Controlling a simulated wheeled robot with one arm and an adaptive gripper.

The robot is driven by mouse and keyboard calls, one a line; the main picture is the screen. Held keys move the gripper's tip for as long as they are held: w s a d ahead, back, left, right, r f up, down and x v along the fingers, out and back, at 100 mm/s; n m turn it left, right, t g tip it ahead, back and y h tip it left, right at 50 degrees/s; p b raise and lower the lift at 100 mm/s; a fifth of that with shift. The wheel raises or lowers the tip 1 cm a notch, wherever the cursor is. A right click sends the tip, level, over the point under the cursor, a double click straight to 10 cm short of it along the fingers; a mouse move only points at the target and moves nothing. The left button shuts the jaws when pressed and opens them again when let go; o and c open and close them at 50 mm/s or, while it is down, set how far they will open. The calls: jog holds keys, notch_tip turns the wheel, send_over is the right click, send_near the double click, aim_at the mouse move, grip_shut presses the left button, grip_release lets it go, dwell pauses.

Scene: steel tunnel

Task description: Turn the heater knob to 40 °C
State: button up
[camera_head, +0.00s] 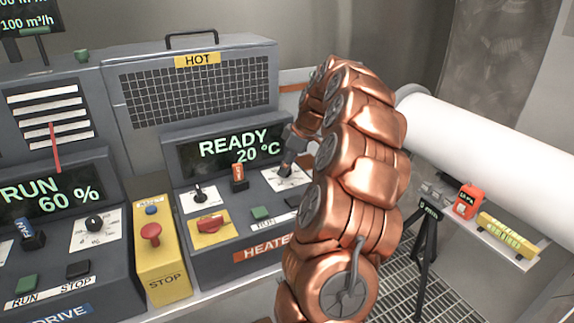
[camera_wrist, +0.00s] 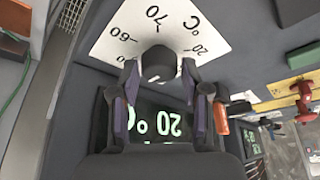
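The heater panel display (camera_head: 240,149) reads READY and 20 °C; it shows upside down in the wrist view (camera_wrist: 158,126). The white temperature dial card (camera_head: 290,178) lies below the display's right end. In the wrist view, the dark heater knob (camera_wrist: 158,64) sits on the dial card (camera_wrist: 118,40), which shows 20, 60 and 70 °C marks. My gripper (camera_wrist: 159,72) has one finger on each side of the knob, with a small gap visible at the tips. In the head view, my gripper (camera_head: 296,146) is over the dial, partly hidden by my arm. The knob's pointer is unclear.
An orange-capped switch (camera_head: 239,177) stands left of the dial, near a red switch on a yellow plate (camera_head: 210,224) and a green button (camera_head: 261,213). A yellow stop box (camera_head: 160,255) is further left. A white pipe (camera_head: 490,143) runs at right.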

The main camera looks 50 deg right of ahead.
jog(key=c, duration=0.7)
jog(key=shift+f+m+b, duration=0.15)
jog(key=shift+m+b, duration=0.15)
jog(key=shift+b, duration=0.2)
